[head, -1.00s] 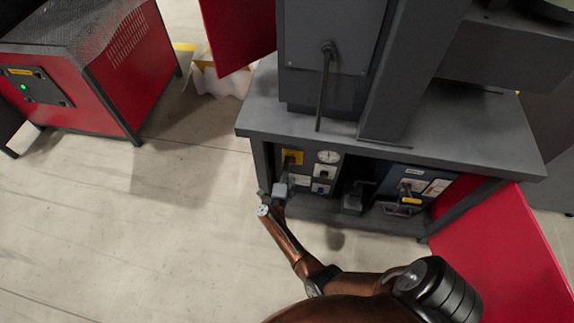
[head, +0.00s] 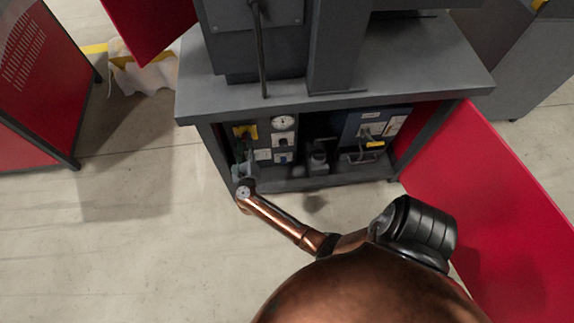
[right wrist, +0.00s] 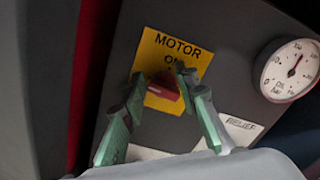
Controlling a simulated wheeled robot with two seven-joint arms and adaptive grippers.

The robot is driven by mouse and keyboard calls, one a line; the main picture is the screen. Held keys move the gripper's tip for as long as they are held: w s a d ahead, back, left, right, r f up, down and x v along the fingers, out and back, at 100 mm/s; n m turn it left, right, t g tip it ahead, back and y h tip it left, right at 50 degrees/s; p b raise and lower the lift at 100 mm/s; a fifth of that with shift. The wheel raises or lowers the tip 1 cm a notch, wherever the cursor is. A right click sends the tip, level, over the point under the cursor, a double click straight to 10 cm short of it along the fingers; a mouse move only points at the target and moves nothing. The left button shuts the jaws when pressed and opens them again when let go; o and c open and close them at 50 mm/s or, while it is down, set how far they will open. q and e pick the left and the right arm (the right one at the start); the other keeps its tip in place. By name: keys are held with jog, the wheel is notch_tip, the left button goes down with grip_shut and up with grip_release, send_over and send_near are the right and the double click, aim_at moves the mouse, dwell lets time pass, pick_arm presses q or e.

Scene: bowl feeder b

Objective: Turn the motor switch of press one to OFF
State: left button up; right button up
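The motor switch (right wrist: 165,88) is a red knob on a yellow plate (right wrist: 180,47) marked MOTOR and ON, on the dark panel of press one. The plate also shows in the head view (head: 246,131). My right gripper (right wrist: 161,80) has its two green fingers apart, one on each side of the red knob. I cannot tell whether the fingertips touch it. In the head view the right gripper (head: 243,163) is just in front of the panel, below the yellow plate. The lower part of the plate is partly hidden by the fingers. My left gripper is not in view.
A round oil gauge (right wrist: 290,71) and a RELIEF label (right wrist: 240,124) are right of the switch. The grey bench top (head: 330,112) overhangs the panel. An open red door (head: 490,190) stands at the right.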

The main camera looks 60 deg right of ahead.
pick_arm(q)
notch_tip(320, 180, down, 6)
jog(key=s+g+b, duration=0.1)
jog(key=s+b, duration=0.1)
jog(key=b, duration=0.3)
pick_arm(e)
jog(key=s+a+r+n+t+y+p, duration=0.1)
jog(key=s+a+t+y+p, duration=0.15)
jog(key=s+a+p, duration=0.5)
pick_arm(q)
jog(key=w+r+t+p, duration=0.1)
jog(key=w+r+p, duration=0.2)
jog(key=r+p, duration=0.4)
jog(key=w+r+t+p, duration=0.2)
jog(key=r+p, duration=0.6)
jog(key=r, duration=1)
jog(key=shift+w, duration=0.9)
pick_arm(e)
jog(key=s+a+f+n+g+y, duration=0.2)
jog(key=s+f+n+y, duration=0.3)
jog(key=s+f+n, duration=0.4)
jog(key=s+a+f+n+g+y, duration=0.2)
jog(key=s+a+f+n+y, duration=0.2)
jog(key=s+f+n, duration=0.5)
jog(key=s+n+y, duration=0.2)
jog(key=s+n, duration=0.4)
jog(key=n, duration=0.3)
jog(key=shift+s+f, duration=0.2)
jog(key=shift+s, duration=0.1)
jog(key=shift+a, duration=0.1)
